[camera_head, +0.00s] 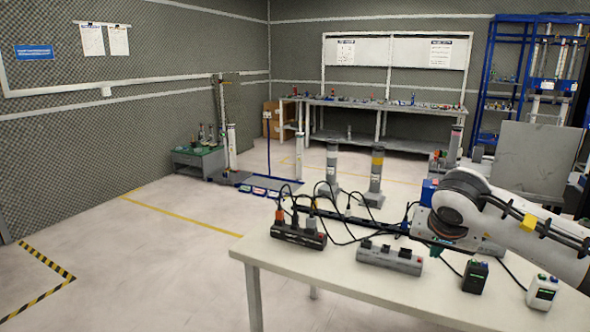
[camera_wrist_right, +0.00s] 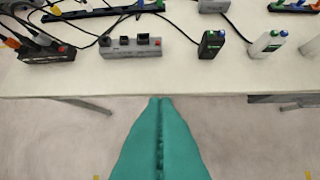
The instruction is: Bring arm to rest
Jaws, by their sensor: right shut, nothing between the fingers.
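My right arm (camera_head: 520,222), white and black, enters the head view from the right and shows in front of the white table's right part. Its fingertips cannot be made out there. In the right wrist view my right gripper (camera_wrist_right: 160,100) has two teal fingers pressed together with nothing between them. Its tips appear just below the table's front edge in that picture, over the pale floor. My left gripper is in neither view.
On the white table (camera_head: 345,283) are a black power strip (camera_head: 299,236), a grey power strip (camera_head: 389,259), a black adapter (camera_head: 474,277), a white adapter (camera_head: 541,292) and loose cables. The left floor (camera_head: 150,260) is open.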

